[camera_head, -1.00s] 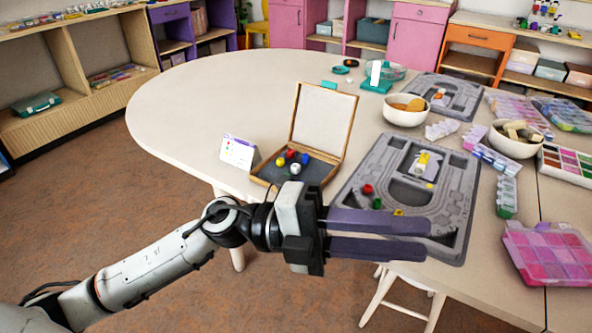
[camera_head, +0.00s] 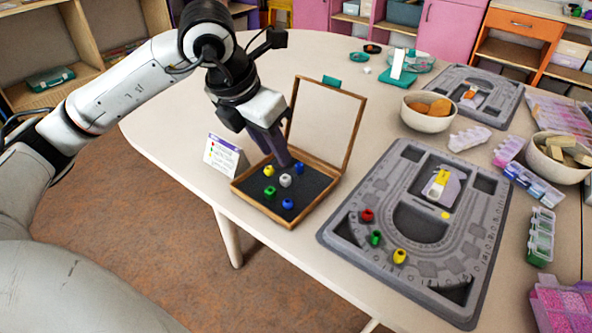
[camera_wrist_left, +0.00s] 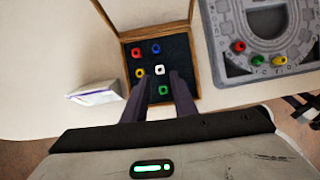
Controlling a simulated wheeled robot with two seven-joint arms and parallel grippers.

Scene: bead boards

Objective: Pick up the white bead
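The white bead (camera_head: 285,181) lies in the middle of the dark floor of an open wooden box (camera_head: 262,209); it also shows in the left wrist view (camera_wrist_left: 159,70). Around it in the box are a yellow bead (camera_head: 269,171), blue beads (camera_head: 299,168) (camera_head: 288,204) and a green bead (camera_head: 269,192). A red bead (camera_wrist_left: 136,53) shows in the left wrist view. My left gripper (camera_head: 284,160) points down over the back of the box. In the left wrist view its fingers (camera_wrist_left: 162,77) are apart and empty, with the white bead just beyond the tips.
The raised lid (camera_head: 329,82) stands behind the box, close to the left gripper. A small card (camera_head: 221,155) stands at its left. A grey bead board (camera_head: 330,234) with red, green and yellow beads lies to the right. A bowl (camera_head: 427,121) stands behind it.

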